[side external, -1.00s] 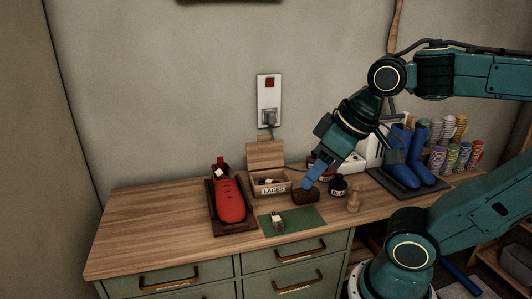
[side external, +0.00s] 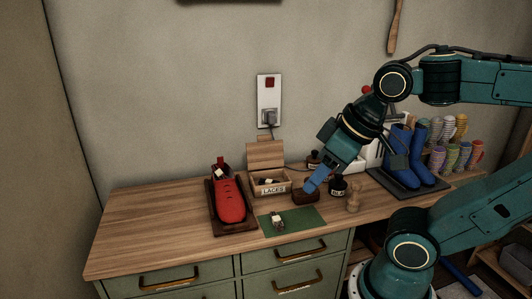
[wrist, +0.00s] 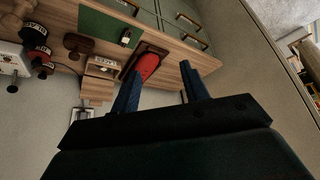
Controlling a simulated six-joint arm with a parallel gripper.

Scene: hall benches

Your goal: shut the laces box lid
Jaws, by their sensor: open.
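The laces box (side external: 271,190) is a small wooden box with a white "LACES" label, standing on the bench near the wall. Its lid (side external: 266,153) is open and stands up at the back. A few pale and dark items show inside. In the wrist view the box (wrist: 103,69) and its lid (wrist: 97,90) lie left of my fingers. My gripper (side external: 312,184) points down and left, to the right of the box and apart from it. In the wrist view its two blue fingers (wrist: 160,85) are spread with nothing held between them.
A brown brush (side external: 306,197) sits just below my fingers. A red boot-shaped item (side external: 230,203) lies in a dark tray left of the box. A green mat (side external: 305,217) is in front.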

